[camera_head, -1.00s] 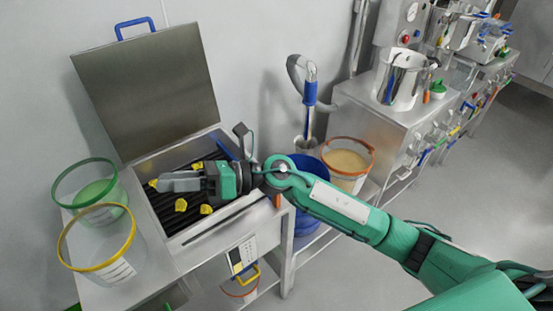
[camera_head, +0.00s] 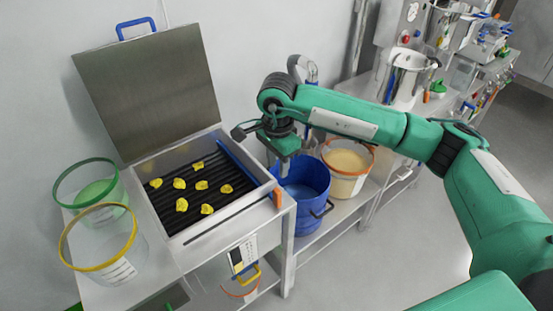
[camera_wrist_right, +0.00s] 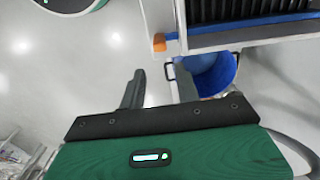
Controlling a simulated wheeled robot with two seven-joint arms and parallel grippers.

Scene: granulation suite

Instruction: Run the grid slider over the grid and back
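The grid (camera_head: 165,207) is a set of black bars in an open metal box, with several yellow lumps (camera_head: 182,205) scattered on it. A blue bar, which looks like the grid slider (camera_head: 237,158), lies along the grid's right side. An orange piece (camera_head: 277,198) sits at the box's front right corner. The wrist view also shows the grid (camera_wrist_right: 240,8), the blue bar (camera_wrist_right: 255,23) and the orange piece (camera_wrist_right: 159,42). My right gripper (camera_head: 284,168) points down just right of the box, beside the blue bar. Its fingers (camera_wrist_right: 158,82) are apart and empty. My left gripper is out of view.
The box's lid (camera_head: 150,85) stands raised behind it. A blue bucket (camera_head: 308,185) is below and beside my right gripper. A tub with an orange rim (camera_head: 347,165) stands right of it. Green-rimmed (camera_head: 88,187) and yellow-rimmed (camera_head: 105,235) tubs stand left of the box.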

